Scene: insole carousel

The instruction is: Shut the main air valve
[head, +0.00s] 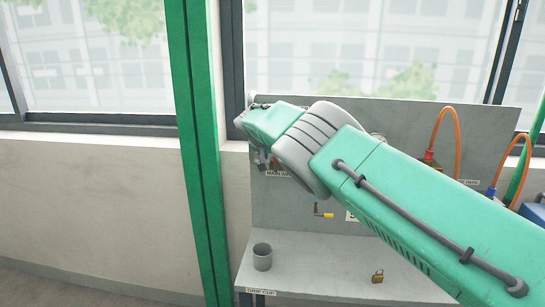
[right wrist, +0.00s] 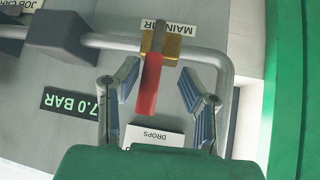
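The main air valve shows in the right wrist view as a brass body (right wrist: 160,45) on a grey pipe, with a red lever (right wrist: 150,86). The label MAIN AIR (right wrist: 172,22) reads upside down beside it. The lever lies along the view, across the pipe run at the top. My right gripper (right wrist: 158,88) is open, its two fingers apart on either side of the lever; I cannot tell whether either touches it. In the head view my right arm covers the valve, and the right gripper (head: 262,158) shows only partly at its end. My left gripper is not in view.
A 7.0 BAR display (right wrist: 70,103) and a DROPS label (right wrist: 155,138) are on the panel (head: 275,205). The shelf (head: 310,275) below holds a grey cup (head: 262,257) and a brass padlock (head: 377,276). A green post (head: 197,150) stands left of the panel. Orange hoses (head: 457,125) hang at right.

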